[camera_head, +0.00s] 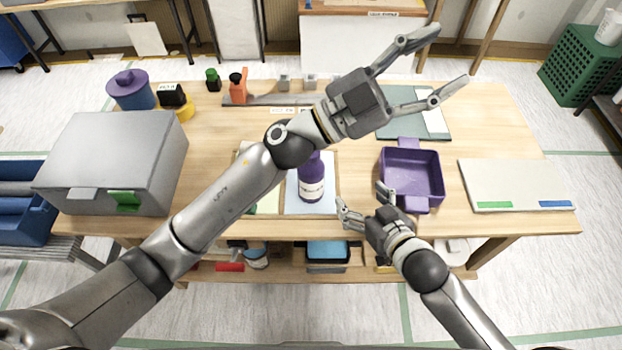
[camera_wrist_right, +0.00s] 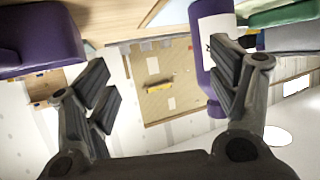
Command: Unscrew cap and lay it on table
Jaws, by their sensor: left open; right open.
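A purple bottle (camera_head: 312,192) with a white label stands upright on a pale mat on the table. Its top is hidden behind my left arm, so I cannot tell how its cap sits. My left gripper (camera_head: 450,58) is open and empty, above the back right of the table, well past the bottle. My right gripper (camera_head: 364,198) is open and empty, to the right of the bottle and apart from it. In the right wrist view, the bottle (camera_wrist_right: 205,82) is partly behind one finger of my right gripper (camera_wrist_right: 165,88).
A purple bin (camera_head: 428,178) stands just right of my right gripper; it also shows in the wrist view (camera_wrist_right: 40,42). A grey box (camera_head: 110,150) fills the table's left side. A pale board (camera_head: 515,180) lies at right. Bare wood (camera_head: 490,120) is free at the back right.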

